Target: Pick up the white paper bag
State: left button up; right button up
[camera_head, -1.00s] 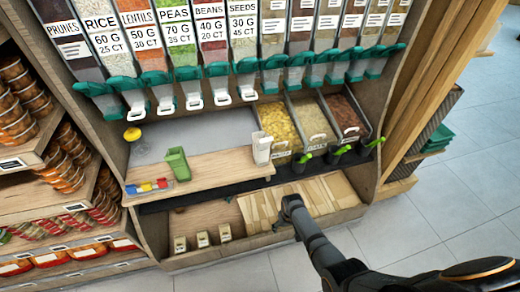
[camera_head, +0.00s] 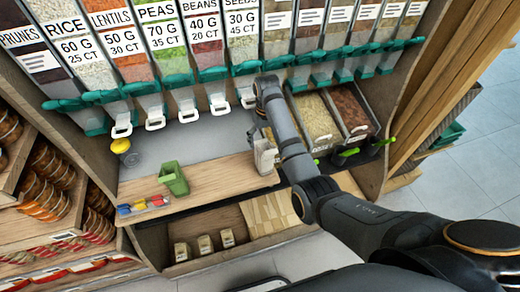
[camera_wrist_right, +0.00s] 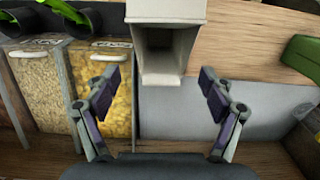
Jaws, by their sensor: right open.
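The white paper bag (camera_head: 265,158) stands upright at the right end of the wooden counter, partly covered by my right arm in the head view. In the right wrist view the bag (camera_wrist_right: 165,45) is at top centre, its open mouth facing the camera. My right gripper (camera_wrist_right: 160,88) is open and empty, one finger on each side below the bag's mouth in the picture. The bag appears just beyond the fingertips; I cannot tell the exact gap. My left gripper is not in view.
A green container (camera_head: 173,180) and colored clips (camera_head: 143,205) lie left on the counter. Food bins (camera_head: 318,118) stand to the right, with green-handled scoops (camera_head: 349,152) in front. Dispensers with teal spouts hang above.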

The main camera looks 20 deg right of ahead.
aim_at(265, 150)
jog(key=f, duration=0.3)
jog(key=s+f, duration=0.1)
jog(key=f, duration=0.2)
jog(key=f+p, duration=0.1)
jog(key=f, duration=0.2)
jog(key=shift+s+a+f, duration=0.1)
jog(key=shift+s+f, duration=0.05)
jog(key=shift+f, duration=0.45)
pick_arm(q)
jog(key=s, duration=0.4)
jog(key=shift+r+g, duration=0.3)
pick_arm(e)
jog(key=c, duration=0.9)
